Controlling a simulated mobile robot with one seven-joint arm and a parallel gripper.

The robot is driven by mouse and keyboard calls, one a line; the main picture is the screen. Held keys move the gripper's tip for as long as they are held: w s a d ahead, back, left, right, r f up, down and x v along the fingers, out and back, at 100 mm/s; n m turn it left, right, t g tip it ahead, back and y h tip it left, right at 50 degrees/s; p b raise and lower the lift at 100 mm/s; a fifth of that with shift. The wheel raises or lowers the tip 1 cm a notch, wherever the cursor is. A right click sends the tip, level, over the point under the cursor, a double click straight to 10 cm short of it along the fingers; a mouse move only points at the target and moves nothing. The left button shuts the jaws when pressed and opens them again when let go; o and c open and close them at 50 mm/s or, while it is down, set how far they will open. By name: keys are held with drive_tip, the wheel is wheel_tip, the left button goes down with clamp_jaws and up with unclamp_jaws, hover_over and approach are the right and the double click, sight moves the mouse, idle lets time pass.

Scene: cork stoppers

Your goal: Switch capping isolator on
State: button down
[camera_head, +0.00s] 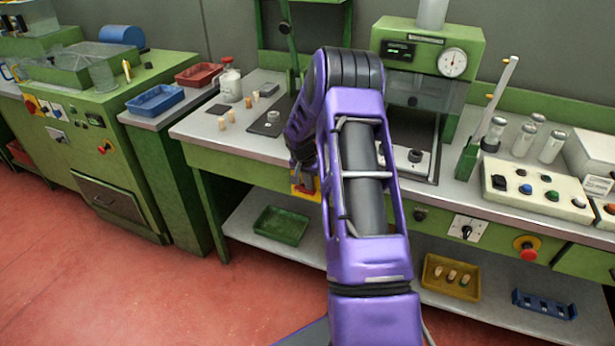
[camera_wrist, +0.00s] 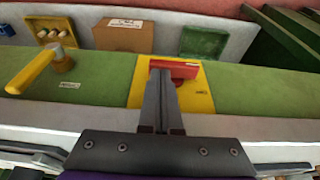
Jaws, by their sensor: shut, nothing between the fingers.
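A yellow plate with a red rotary handle is on the green front of the bench. In the wrist view, the red handle (camera_wrist: 183,67) lies roughly crosswise over the yellow plate (camera_wrist: 202,98). My gripper (camera_wrist: 163,72) is shut and empty, its fingertips at the handle's left part. I cannot tell whether they touch it. The fingers hide part of the plate and handle. In the head view, the yellow plate (camera_head: 314,194) shows only partly beside my gripper (camera_head: 303,186), below the bench edge. No on or off marking is readable.
In the wrist view, a yellow lever (camera_wrist: 29,71) sticks out at left. A cardboard box (camera_wrist: 123,36) and green tray (camera_wrist: 203,43) are on the shelf beyond. In the head view, a red emergency button (camera_head: 526,246) and a black rotary switch (camera_head: 467,231) are farther right.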

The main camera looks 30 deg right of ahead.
sight(314, 193)
drive_tip(key=shift+w+d+f, duration=0.1)
drive_tip(key=shift+f, duration=0.25)
drive_tip(key=shift+s+d+f+t+y+b, duration=0.15)
drive_tip(key=shift+s+f+t+y+b, duration=0.1)
drive_tip(key=shift+t+y+b, duration=0.2)
idle(0.4)
drive_tip(key=shift+s+d+f+b, duration=0.15)
drive_tip(key=shift+b, duration=0.3)
drive_tip(key=shift+s+d+f+b, duration=0.2)
drive_tip(key=shift+s+f+b, duration=0.15)
drive_tip(key=shift+b, duration=0.25)
drive_tip(key=shift+f, duration=0.1)
drive_tip(key=shift+w, duration=0.1)
idle(0.4)
